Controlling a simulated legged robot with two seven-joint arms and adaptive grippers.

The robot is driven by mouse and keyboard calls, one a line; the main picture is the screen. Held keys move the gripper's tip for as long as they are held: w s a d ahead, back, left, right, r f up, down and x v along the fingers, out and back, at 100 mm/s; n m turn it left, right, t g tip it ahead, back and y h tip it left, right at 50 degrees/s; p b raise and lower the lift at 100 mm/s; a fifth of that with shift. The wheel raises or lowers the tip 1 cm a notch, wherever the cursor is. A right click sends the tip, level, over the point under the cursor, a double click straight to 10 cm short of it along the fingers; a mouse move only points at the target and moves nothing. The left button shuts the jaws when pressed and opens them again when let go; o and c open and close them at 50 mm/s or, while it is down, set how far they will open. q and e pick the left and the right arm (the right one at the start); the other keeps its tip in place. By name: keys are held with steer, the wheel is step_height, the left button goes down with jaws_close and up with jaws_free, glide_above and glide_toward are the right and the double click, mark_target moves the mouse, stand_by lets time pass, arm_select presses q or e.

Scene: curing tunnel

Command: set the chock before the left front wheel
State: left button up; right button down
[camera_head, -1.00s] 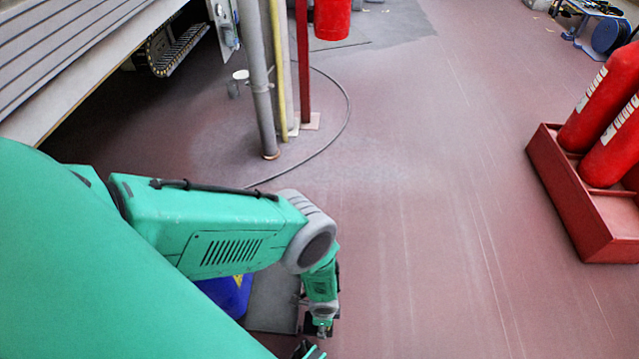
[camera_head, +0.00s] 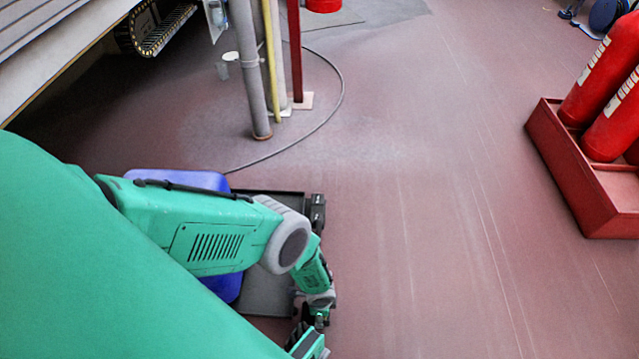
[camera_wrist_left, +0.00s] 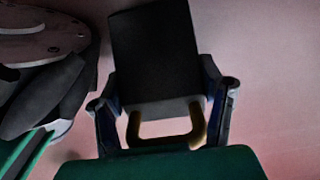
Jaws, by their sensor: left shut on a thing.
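The chock (camera_wrist_left: 155,55) is a dark block with a pale edge and a yellow handle (camera_wrist_left: 165,135). My left gripper (camera_wrist_left: 160,90) is shut on it, with one finger on each side, in the left wrist view. In the head view my left arm reaches down, with the left gripper (camera_head: 313,318) low in the middle; the chock cannot be made out there. A low grey cart (camera_head: 262,291) with a blue body (camera_head: 190,180) is partly hidden behind my arm. A black part at its corner (camera_head: 317,212) may be a wheel; I cannot tell. My right gripper is out of view.
A red tray (camera_head: 565,170) with red cylinders (camera_head: 592,82) stands at the right. Grey, yellow and red posts (camera_head: 248,75) rise behind the cart, with a cable (camera_head: 335,105) curving on the floor. The reddish floor (camera_head: 430,220) between is clear.

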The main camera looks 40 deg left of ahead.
arm_select(q)
steer(key=o, duration=1.6)
steer(key=shift+s, duration=0.1)
steer(key=shift+o, duration=0.2)
step_height(320, 180, up, 12)
steer(key=p, duration=0.9)
